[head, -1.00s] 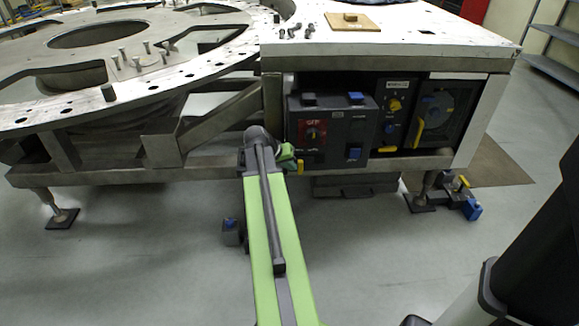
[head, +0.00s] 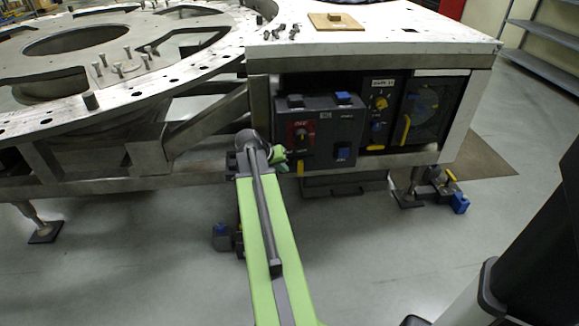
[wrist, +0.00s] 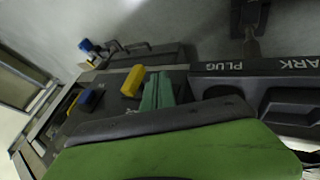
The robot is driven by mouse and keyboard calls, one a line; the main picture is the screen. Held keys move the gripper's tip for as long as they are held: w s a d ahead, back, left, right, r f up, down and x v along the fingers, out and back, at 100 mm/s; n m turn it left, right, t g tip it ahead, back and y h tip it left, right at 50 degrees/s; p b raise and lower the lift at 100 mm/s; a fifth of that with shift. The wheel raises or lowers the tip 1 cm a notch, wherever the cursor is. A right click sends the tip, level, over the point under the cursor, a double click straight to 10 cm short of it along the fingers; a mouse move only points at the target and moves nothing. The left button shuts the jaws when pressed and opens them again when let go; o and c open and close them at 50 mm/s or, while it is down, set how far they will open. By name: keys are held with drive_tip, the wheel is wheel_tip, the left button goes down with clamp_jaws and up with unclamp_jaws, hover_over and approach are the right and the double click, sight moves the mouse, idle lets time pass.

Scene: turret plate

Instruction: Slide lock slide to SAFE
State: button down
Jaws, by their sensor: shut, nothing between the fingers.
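The dark control box (head: 318,130) is set in the bay under the plate's right end. A small yellow tab (head: 300,168) shows at its lower left edge. I cannot tell for sure whether this is the lock slide, and no SAFE mark is readable. My gripper (head: 281,156), with green fingers, is low at the box's left corner, just left of the yellow tab. In the wrist view my shut, empty green fingers (wrist: 158,92) are beside a yellow block (wrist: 132,82); contact is unclear.
Right of the box are a panel with a yellow knob (head: 381,103) and a dark panel with a yellow handle (head: 405,130). Metal frame beams stand left of my gripper. A support foot (head: 408,198) and blue-ended block (head: 460,203) are at lower right. Loose bolts lie on top.

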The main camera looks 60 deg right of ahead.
drive_tip(key=p+v, duration=0.8)
drive_tip(key=v, duration=0.2)
drive_tip(key=shift+w, duration=0.2)
drive_tip(key=shift+a, duration=0.1)
